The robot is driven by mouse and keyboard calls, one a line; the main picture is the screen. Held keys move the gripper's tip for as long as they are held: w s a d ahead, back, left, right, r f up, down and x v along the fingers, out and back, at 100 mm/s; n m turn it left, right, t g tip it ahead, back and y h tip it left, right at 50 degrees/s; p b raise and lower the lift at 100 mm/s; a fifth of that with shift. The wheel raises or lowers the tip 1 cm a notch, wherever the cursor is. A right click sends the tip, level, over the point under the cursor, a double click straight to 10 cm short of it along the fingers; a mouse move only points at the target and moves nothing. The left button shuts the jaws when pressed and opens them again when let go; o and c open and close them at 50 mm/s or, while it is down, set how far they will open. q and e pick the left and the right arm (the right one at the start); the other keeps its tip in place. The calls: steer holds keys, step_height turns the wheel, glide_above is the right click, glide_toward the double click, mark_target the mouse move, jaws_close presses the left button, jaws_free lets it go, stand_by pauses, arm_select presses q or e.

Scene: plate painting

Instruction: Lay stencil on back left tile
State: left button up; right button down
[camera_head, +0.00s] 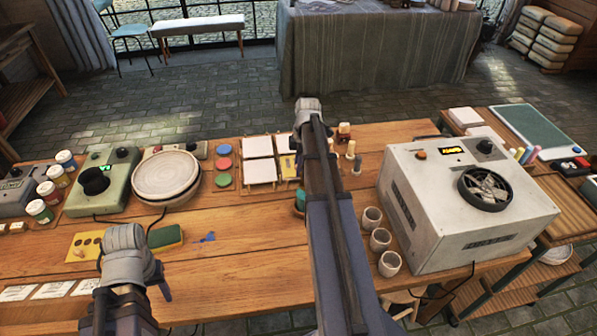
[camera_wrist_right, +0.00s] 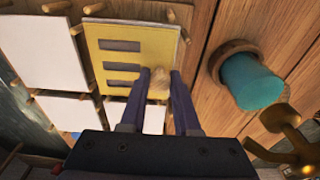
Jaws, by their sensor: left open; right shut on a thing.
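Three white tiles show in the head view: back left (camera_head: 258,146), back right (camera_head: 287,144) and front left (camera_head: 262,171). A yellow stencil with slots (camera_head: 287,165) shows at the front right of the group, partly behind my right arm. In the right wrist view the stencil (camera_wrist_right: 118,68) covers most of a white tile. My right gripper (camera_wrist_right: 158,88) is shut on the small knob at the stencil's edge. Whether the stencil touches the tile below is unclear. My left gripper (camera_head: 130,268) is empty over the table's left front; its fingertips are largely hidden.
Wooden pegs stand around the tiles. A teal sponge in a round holder (camera_wrist_right: 250,80) and a brass piece (camera_wrist_right: 285,135) are near my right gripper. A yellow plate with round holes (camera_head: 84,245), a turntable (camera_head: 166,176) and a grey machine (camera_head: 450,215) stand on the table (camera_head: 240,270).

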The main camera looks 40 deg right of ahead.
arm_select(q)
steer(key=shift+f, duration=0.15)
arm_select(e)
steer(key=shift+f, duration=0.15)
steer(key=c, duration=0.6)
jaws_free()
steer(key=shift+c, duration=0.2)
arm_select(q)
step_height(320, 180, up, 12)
steer(key=p, duration=1.2)
steer(key=shift+r, duration=0.2)
arm_select(e)
step_height(320, 180, up, 12)
steer(key=d, duration=0.1)
steer(key=shift+s+d+r, duration=0.15)
steer(key=shift+s+r, duration=0.05)
steer(key=shift+s, duration=0.15)
